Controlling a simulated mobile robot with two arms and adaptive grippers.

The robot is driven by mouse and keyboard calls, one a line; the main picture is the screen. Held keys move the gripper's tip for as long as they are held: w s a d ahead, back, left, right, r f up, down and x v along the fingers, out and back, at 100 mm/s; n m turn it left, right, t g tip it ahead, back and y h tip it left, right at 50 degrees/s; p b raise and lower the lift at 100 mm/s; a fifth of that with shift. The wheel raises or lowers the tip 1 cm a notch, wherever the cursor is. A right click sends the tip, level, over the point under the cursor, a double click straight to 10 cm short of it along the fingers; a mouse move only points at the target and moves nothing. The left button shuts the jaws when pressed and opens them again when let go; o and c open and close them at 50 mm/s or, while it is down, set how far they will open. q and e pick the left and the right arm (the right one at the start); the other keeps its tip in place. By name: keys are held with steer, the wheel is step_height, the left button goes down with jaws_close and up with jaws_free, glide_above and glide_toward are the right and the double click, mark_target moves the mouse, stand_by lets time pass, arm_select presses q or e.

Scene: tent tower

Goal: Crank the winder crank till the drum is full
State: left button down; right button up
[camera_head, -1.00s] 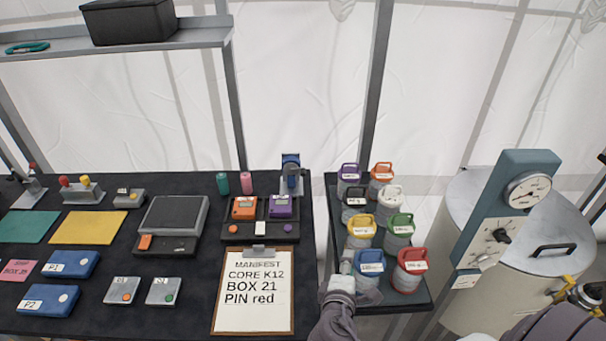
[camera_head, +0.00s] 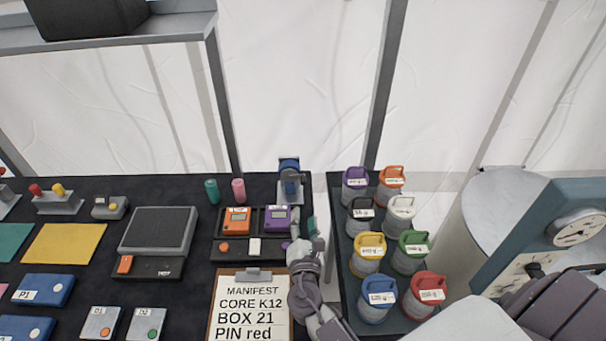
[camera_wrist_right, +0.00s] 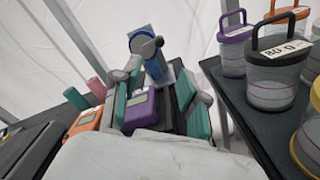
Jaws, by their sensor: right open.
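The winder (camera_head: 289,168) is a small blue device on a grey base at the back right edge of the dark table. In the right wrist view the winder (camera_wrist_right: 146,42) has a round blue-grey part and a grey arm on its front that looks like the crank (camera_wrist_right: 153,47). How full the drum is cannot be told. My right gripper (camera_head: 303,226) is open in front of the winder, apart from it, beside the purple device. In the right wrist view my right gripper (camera_wrist_right: 160,86) shows teal-padded fingers spread, with the winder beyond them. My left gripper is not in view.
A purple device (camera_head: 277,216) and an orange device (camera_head: 237,219) sit close to the left of my gripper. Teal (camera_head: 211,191) and pink (camera_head: 238,190) cylinders stand left of the winder. Several lidded jars crowd the side stand (camera_head: 333,235). A manifest clipboard (camera_head: 250,319) lies in front.

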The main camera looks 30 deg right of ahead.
steer(key=p, duration=0.2)
glide_toward(303, 184)
steer(key=x, duration=0.6)
steer(key=shift+w+d+r, duration=0.1)
steer(key=shift+w, duration=0.1)
steer(key=shift+x, duration=1.2)
steer(key=shift+w+d, duration=0.2)
steer(key=shift+w, duration=0.25)
steer(key=shift+w+d, duration=0.1)
steer(key=shift+d, duration=0.05)
steer(key=shift+c, duration=0.3)
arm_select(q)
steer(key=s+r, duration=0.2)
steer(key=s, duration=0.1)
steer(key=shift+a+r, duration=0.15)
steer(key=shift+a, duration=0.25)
arm_select(e)
jaws_close()
